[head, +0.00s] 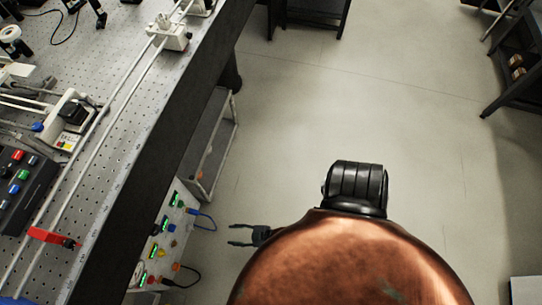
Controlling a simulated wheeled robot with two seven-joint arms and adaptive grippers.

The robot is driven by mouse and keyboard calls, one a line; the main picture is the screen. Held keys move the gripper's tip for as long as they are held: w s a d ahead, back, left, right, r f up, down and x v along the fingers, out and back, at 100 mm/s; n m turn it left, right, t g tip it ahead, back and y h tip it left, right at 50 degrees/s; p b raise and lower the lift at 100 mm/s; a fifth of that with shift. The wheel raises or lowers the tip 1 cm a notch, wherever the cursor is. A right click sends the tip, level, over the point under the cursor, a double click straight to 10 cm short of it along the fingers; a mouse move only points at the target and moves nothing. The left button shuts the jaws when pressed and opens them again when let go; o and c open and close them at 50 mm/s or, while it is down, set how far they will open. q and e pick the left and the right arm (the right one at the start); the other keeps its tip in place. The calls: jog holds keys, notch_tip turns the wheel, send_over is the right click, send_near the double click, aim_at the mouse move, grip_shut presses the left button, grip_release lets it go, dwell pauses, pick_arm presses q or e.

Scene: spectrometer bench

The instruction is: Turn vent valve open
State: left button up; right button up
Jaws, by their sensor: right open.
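A red lever handle (47,237) with a dark end lies across the pale rails near the front edge of the bench, at the lower left of the head view. It is the only valve-like part I can make out, and I cannot tell for sure that it is the vent valve or how it is set. My right gripper (235,235) is open, its two dark fingers pointing left. It is empty, out beyond the bench edge and apart from the red lever, to its right. My left gripper is not in view.
The perforated bench (108,62) carries a black box with coloured buttons (22,180) and a white device (68,120). A panel with lit displays and cables (165,240) stands below the bench edge, left of my right gripper. Open floor (340,110) lies to the right.

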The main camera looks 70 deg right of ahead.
pick_arm(q)
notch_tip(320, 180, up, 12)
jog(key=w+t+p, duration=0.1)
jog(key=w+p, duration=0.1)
jog(key=p, duration=0.6)
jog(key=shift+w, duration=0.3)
pick_arm(e)
jog(key=s+d+g, duration=0.2)
jog(key=s, duration=0.4)
jog(key=s+d+g, duration=0.2)
jog(key=s, duration=0.5)
jog(key=shift+s+d+m+g+h, duration=0.25)
jog(key=shift+d+m+g+h, duration=0.05)
jog(key=shift+d, duration=0.1)
